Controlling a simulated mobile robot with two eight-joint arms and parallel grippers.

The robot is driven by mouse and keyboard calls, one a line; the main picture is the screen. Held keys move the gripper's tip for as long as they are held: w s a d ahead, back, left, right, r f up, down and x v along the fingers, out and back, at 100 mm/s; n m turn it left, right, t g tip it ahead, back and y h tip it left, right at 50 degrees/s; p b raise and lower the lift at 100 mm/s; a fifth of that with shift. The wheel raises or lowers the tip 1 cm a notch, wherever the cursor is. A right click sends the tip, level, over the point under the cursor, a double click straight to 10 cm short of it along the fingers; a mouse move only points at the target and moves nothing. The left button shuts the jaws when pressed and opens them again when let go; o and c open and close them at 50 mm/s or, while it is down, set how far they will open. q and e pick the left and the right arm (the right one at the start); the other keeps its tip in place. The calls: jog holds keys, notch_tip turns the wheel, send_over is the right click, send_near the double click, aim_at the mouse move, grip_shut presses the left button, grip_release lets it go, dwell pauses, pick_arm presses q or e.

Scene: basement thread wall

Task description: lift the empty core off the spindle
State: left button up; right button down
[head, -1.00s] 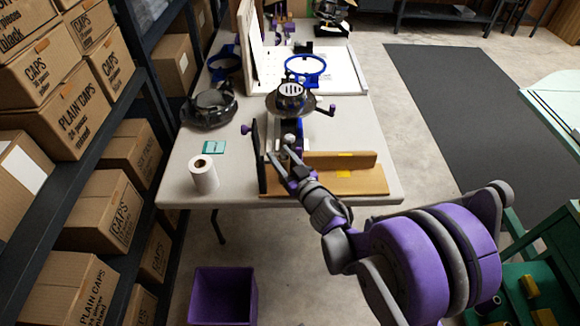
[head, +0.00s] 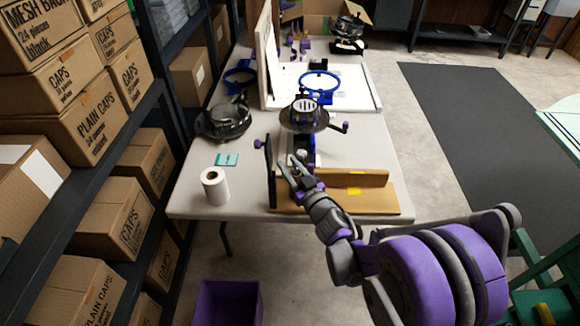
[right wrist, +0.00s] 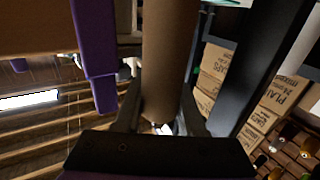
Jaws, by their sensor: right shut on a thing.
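My right gripper (head: 291,172) reaches over the wooden stand (head: 375,197) at the table's near end, close to its black upright plate (head: 270,175). In the right wrist view, the brown cardboard core (right wrist: 170,55) runs between the fingers of my right gripper (right wrist: 160,108), which is shut on it. The core is hard to make out in the head view, behind the gripper. I cannot make out the spindle clearly, nor whether the core is still around it. My left gripper is not in view.
A white roll (head: 215,188) and a teal card (head: 227,159) lie left of the stand on the table (head: 195,190). A round press-like device (head: 304,115) stands behind it. Shelves of cardboard boxes (head: 105,125) line the left. A purple bin (head: 228,303) is on the floor.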

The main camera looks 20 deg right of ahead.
notch_tip(320, 180, up, 14)
jog(key=p, duration=0.8)
jog(key=shift+f+p, duration=0.15)
jog(key=shift+p, duration=0.2)
dwell(0.3)
notch_tip(320, 180, up, 4)
jog(key=shift+f+p, duration=0.1)
jog(key=shift+p, duration=1.15)
jog(key=shift+s, duration=0.1)
